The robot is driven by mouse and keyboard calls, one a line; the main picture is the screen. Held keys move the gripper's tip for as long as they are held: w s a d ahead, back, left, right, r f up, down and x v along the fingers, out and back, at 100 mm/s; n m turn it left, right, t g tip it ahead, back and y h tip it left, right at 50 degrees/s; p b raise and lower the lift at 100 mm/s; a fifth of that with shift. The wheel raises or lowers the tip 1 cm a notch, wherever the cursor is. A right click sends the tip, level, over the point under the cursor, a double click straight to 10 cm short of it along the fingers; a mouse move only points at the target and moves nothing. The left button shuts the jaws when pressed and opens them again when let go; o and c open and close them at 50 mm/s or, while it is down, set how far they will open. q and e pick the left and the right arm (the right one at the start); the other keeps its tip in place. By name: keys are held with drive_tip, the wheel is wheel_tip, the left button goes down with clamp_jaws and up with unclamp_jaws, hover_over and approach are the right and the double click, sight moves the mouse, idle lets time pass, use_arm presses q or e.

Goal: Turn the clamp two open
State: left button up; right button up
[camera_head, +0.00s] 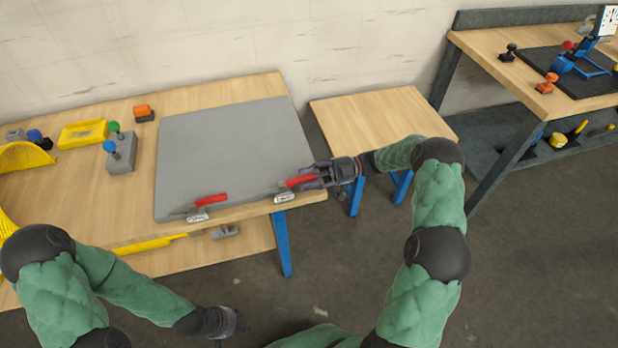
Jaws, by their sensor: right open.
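Two toggle clamps with red handles and small white labels sit along the front edge of the grey plate (232,150). The left clamp (203,206) has its red handle lying low toward the right. The right clamp (290,189) is near the table's front right corner, its red handle also low and tilted slightly up to the right. The label writing is too small to read. My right gripper (312,178) is open at the right clamp's handle end; whether it touches is unclear. My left gripper (232,321) hangs low in front of the table, away from the clamps, its jaws unclear.
A grey block with green and blue knobs (121,152), an orange-topped piece (144,113) and a yellow tray (83,134) are on the table's left. A small wooden table (375,112) stands close behind my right forearm. Another workbench (490,45) is at right.

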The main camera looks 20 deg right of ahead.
drive_tip(key=shift+d, duration=0.1)
drive_tip(key=s+d, duration=0.1)
drive_tip(key=d, duration=1)
drive_tip(key=shift+d, duration=0.4)
drive_tip(key=shift+s, duration=0.1)
